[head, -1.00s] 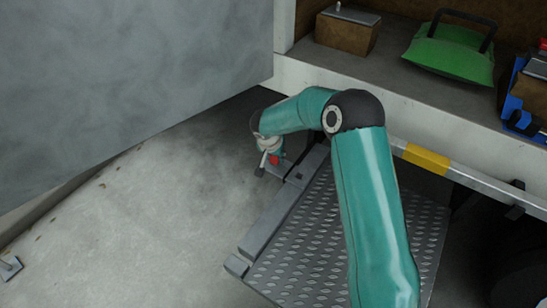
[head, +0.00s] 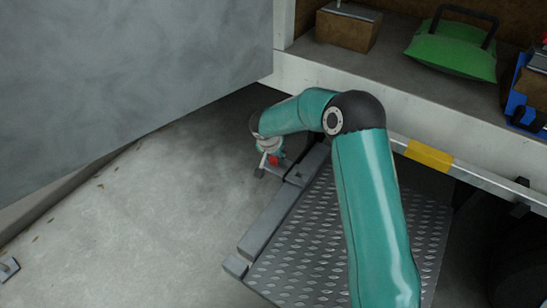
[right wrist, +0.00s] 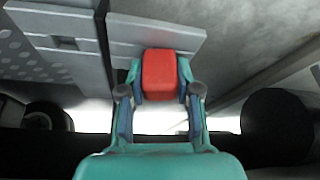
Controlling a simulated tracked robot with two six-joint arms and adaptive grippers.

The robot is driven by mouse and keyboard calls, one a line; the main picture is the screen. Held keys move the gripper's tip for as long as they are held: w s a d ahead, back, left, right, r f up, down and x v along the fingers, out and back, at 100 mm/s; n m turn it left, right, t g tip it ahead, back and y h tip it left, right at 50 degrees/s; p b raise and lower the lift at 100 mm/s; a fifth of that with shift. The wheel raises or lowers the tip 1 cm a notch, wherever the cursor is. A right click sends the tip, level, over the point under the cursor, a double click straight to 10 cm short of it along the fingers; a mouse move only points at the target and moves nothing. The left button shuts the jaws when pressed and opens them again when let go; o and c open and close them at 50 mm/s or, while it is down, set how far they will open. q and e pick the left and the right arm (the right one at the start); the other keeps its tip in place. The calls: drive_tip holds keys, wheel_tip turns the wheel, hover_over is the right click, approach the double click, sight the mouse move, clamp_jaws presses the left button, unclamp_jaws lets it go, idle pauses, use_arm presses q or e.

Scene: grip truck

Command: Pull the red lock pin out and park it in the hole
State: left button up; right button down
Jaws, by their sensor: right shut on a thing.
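The red lock pin (right wrist: 160,75) shows as a red block between the fingers of my right gripper (right wrist: 160,92) in the right wrist view. The fingers are shut on it from both sides. In the head view the red pin (head: 274,160) is a small patch beside my right gripper (head: 264,162), at the far left corner of the tread-plate platform (head: 335,235). A grey bracket (right wrist: 150,38) lies right behind the pin in the wrist view. My left gripper is out of view.
A large grey panel (head: 120,80) fills the upper left. The truck bed (head: 400,75) holds a brown block (head: 347,30), a green bag (head: 455,48) and a blue crate (head: 520,100). A yellow-marked rail (head: 428,155) runs along its edge. The concrete floor at left is mostly free.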

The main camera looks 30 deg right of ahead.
drive_tip(key=c, duration=0.7)
unclamp_jaws()
